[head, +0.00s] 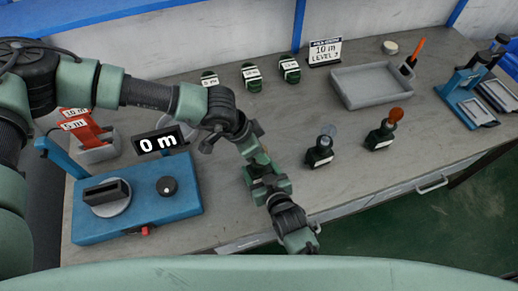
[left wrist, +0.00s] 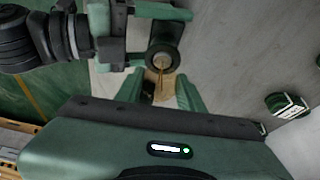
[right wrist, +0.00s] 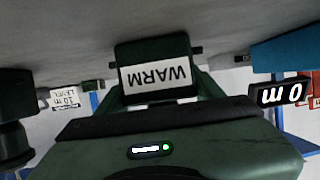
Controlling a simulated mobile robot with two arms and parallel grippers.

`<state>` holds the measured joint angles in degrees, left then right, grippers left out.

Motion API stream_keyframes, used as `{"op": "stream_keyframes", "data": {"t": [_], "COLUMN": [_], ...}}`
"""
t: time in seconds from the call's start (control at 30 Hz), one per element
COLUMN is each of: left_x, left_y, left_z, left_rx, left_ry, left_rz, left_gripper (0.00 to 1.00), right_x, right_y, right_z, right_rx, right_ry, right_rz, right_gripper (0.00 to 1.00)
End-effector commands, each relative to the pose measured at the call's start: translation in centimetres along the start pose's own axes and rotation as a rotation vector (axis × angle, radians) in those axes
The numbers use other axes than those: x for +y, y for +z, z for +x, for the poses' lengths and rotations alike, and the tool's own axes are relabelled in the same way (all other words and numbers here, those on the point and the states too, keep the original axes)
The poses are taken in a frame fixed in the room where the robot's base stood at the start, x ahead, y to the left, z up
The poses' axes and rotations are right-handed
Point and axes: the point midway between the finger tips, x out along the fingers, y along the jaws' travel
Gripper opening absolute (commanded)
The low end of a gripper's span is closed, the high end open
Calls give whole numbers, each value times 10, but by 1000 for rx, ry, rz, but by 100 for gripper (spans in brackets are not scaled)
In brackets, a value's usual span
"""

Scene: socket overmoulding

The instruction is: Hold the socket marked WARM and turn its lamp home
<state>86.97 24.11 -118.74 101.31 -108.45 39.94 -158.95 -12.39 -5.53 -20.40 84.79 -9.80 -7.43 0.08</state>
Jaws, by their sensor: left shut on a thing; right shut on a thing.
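The socket marked WARM (right wrist: 155,70) is dark green with a white label, upside down in the right wrist view. My right gripper (right wrist: 158,98) is shut on it. In the left wrist view the socket's round dark mouth (left wrist: 163,58) faces the camera. My left gripper (left wrist: 160,95) is shut on a lamp with a pale amber bulb (left wrist: 161,86). The lamp lines up with the mouth; how far it sits inside I cannot tell. In the head view both grippers meet near the table's front (head: 258,165), and my arms largely hide lamp and socket.
A socket with a clear lamp (head: 319,152) and one with an orange lamp (head: 380,137) stand to the right. Several labelled green pieces (head: 251,76) stand behind. A grey tray (head: 345,99) is at the back right. A blue station (head: 135,222) with a "0 m" display stands left.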

Motion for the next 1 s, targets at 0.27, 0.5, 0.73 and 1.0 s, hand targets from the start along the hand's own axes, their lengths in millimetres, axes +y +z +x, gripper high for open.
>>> {"op": "stream_keyframes", "data": {"t": [0.27, 0.5, 0.73, 1.0], "left_x": [-3, -1, -2, -2], "left_y": [-5, -2, -1, -2], "left_z": [-3, -1, -12, -68], "left_rx": [12, 6, 4, 8], "left_ry": [-6, -3, -3, -6], "left_rz": [1, -1, -2, -2], "left_gripper": [60, 61, 61, 61], "right_x": [0, 0, -1, 0], "right_y": [10, 9, 7, 5], "right_z": [-2, -1, -1, 0], "right_rx": [-22, -19, -15, -12], "right_ry": [-1, -1, -1, -1], "right_rz": [0, -1, -2, -2], "right_gripper": [21, 22, 22, 22]}}
